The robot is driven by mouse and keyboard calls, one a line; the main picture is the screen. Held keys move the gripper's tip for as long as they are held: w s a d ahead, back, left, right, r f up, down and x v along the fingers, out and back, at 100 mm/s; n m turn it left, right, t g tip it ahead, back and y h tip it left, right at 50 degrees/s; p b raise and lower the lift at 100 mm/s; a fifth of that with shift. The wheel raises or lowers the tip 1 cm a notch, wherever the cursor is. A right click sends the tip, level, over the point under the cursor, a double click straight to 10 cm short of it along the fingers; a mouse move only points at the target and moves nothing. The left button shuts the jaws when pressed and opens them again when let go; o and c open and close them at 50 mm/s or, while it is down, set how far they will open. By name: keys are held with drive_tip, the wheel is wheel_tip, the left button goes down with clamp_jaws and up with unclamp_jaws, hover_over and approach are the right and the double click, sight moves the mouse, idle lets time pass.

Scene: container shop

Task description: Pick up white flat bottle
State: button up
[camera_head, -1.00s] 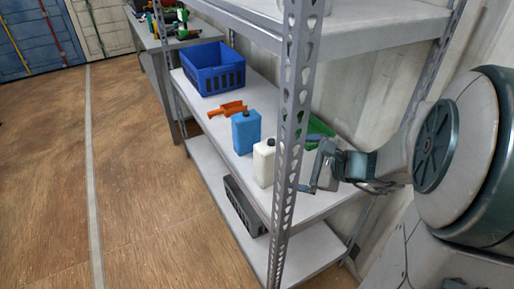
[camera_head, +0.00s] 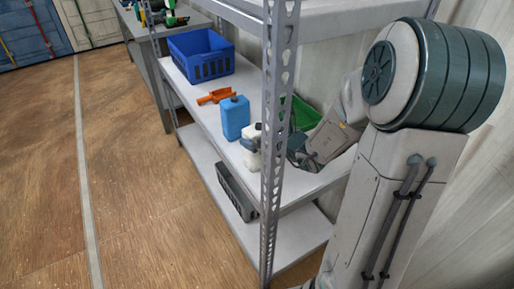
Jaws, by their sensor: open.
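My gripper (camera_head: 253,147) reaches in from the right, behind the post, with a dark finger across the bottle's upper part. The jaws are open. The post hides part of the gripper, and I cannot tell whether the fingers touch the bottle.
The blue bottle (camera_head: 235,118) stands close beside the white one. An orange scoop (camera_head: 214,96), a blue crate (camera_head: 201,68) and a green bin (camera_head: 303,113) share the shelf. The perforated post (camera_head: 271,120) stands in front. A dark crate (camera_head: 236,191) sits below.

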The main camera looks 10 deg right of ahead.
drive_tip(key=x, duration=0.5)
drive_tip(key=shift+d+r+b, duration=0.1)
drive_tip(key=shift+d+b, duration=0.05)
drive_tip(key=shift+b, duration=0.15)
drive_tip(key=c, duration=1.5)
